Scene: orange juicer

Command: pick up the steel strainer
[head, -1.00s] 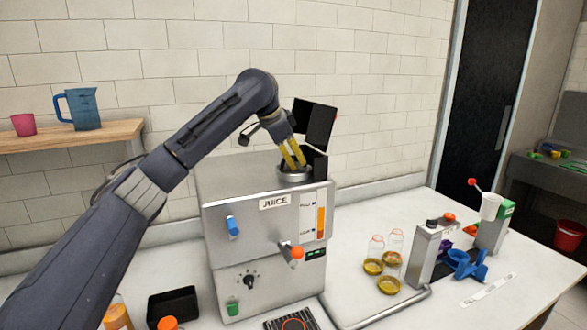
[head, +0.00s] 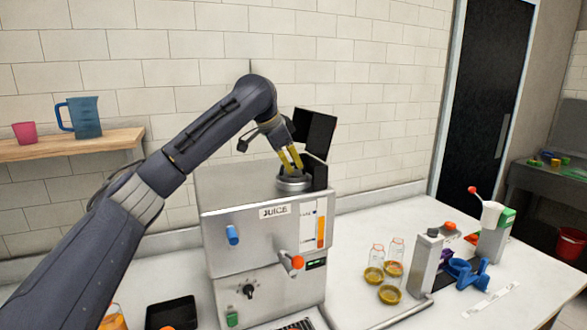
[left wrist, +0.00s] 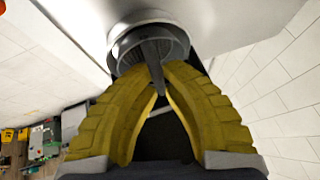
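The steel strainer (head: 293,184) is a round, grey metal cup on top of the juicer (head: 262,245), below its raised black lid (head: 316,132). It also shows in the left wrist view (left wrist: 172,48), with a thin grey handle-like strip running toward my fingers. My left gripper (head: 295,169) reaches down over the strainer from above. In the left wrist view its yellow fingers (left wrist: 156,76) converge closely on both sides of the strip and appear shut on it. The strainer appears seated on the juicer top. My right gripper is not in view.
The raised black lid stands right behind my fingers. Glass jars (head: 396,250), yellow lids (head: 390,294), a grey device (head: 426,262) and blue parts (head: 466,270) stand to the right. A black tray (head: 171,312) lies left of the juicer. A shelf (head: 75,145) holds a blue pitcher (head: 84,116).

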